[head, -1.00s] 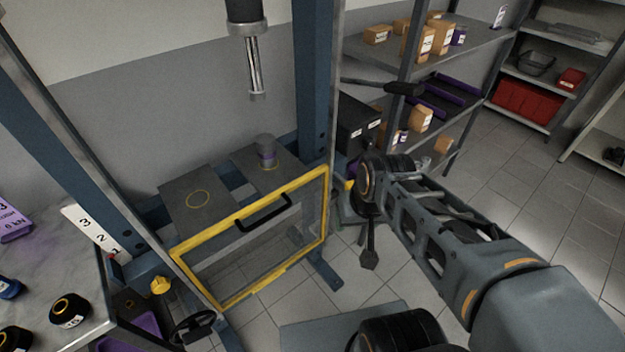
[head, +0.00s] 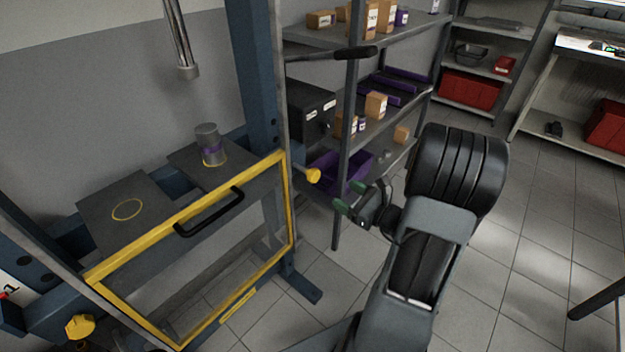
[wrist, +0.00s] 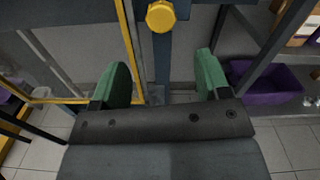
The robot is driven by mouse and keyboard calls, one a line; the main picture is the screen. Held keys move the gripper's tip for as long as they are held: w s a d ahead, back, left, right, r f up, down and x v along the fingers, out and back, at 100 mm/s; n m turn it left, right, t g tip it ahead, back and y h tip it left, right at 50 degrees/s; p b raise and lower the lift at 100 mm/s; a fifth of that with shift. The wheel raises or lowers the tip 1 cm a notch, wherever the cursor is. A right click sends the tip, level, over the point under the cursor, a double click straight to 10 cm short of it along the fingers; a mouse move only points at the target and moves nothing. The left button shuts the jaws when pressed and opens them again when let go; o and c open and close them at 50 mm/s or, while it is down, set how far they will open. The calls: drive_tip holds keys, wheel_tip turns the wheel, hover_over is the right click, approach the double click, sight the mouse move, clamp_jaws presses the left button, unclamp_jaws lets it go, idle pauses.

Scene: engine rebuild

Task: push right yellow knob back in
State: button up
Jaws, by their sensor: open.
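The right yellow knob (head: 313,176) sticks out from the right upright (head: 262,75) of the blue press frame, with a short stem showing between them. It also shows at the top middle of the wrist view (wrist: 161,16), beyond and above the gap between my fingertips. My gripper (head: 349,197) has green fingertips and is to the right of the knob and slightly lower, apart from it. In the wrist view my gripper (wrist: 158,75) is open and empty. A second yellow knob (head: 80,326) is at the press's lower left.
A yellow-framed guard (head: 187,215) with a black handle spans the press front. A shelf post (head: 346,150) and a purple bin (head: 340,170) stand close behind my gripper.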

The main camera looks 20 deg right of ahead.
sight(304, 168)
drive_tip(key=x, duration=1.3)
drive_tip(key=shift+w+f, duration=0.1)
drive_tip(key=shift+d, duration=0.1)
drive_tip(key=c, duration=1.3)
drive_tip(key=shift+b+x, duration=0.65)
drive_tip(key=shift+x, duration=0.85)
drive_tip(key=o, duration=1.3)
drive_tip(key=v, duration=1.4)
drive_tip(key=shift+p, duration=0.3)
